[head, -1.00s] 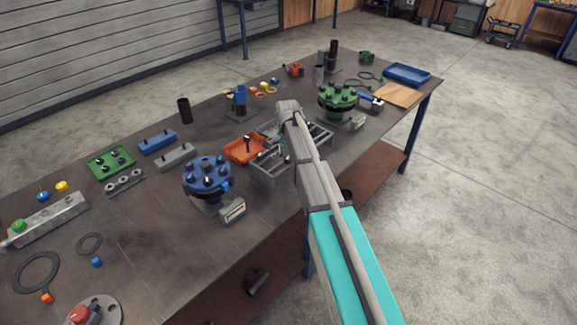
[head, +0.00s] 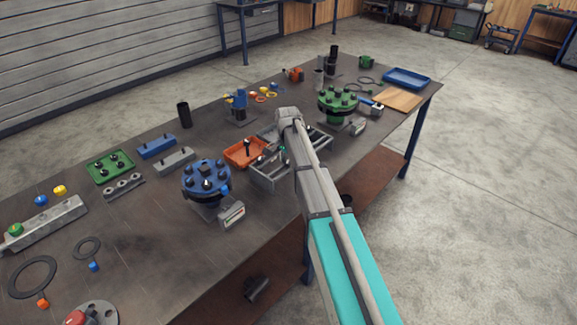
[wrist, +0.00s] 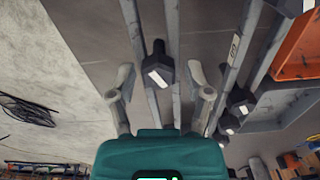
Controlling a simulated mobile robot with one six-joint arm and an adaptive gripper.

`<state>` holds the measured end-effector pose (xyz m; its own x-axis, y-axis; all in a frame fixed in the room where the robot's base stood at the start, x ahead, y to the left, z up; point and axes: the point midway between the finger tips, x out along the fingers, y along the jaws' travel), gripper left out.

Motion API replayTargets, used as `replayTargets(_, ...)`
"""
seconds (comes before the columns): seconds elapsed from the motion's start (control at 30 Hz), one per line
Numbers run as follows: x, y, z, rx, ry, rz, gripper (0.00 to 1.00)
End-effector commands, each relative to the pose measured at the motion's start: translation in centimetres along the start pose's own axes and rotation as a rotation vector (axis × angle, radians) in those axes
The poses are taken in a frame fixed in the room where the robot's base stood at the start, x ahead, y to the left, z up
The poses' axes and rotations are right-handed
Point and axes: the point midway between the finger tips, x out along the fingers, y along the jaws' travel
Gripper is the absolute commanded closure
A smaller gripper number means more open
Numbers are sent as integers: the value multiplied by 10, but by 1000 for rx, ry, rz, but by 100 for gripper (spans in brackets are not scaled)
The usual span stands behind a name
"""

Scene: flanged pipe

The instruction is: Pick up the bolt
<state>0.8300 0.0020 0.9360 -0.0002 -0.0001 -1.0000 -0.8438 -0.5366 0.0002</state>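In the wrist view a dark bolt (wrist: 158,68) with a pale, lit end face stands between the two grey fingers of my gripper (wrist: 160,82). The fingers are apart, one on each side of the bolt, and a gap shows around it; I see no contact. The bolt is in a grey divided tray (wrist: 140,25), whose rails run past it. Other dark bolts (wrist: 240,100) lie to the right in the wrist view. In the head view the grey tray (head: 268,181) is partly behind my arm, which hides most of my gripper.
An orange bin (head: 236,152) with a dark bolt (head: 248,147) adjoins the grey tray. A blue flange (head: 206,182) stands in front to the left, and a green flange (head: 337,101) behind to the right. The tray's walls are close to my fingers.

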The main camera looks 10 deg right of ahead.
Motion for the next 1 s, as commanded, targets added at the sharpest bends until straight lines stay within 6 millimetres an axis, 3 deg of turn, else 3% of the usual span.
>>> replayTargets(0.03, 0, 0, 0, 0, 0, 0, 55)
replayTargets(0.23, 0, 0, 0, 0, 0, 0, 92)
replayTargets(0.3, 0, 0, 0, 0, 0, 0, 100)
replayTargets(0.73, -2, 0, 0, 0, 0, 0, 100)
replayTargets(1.0, -16, 0, 0, 1, 0, 0, 100)
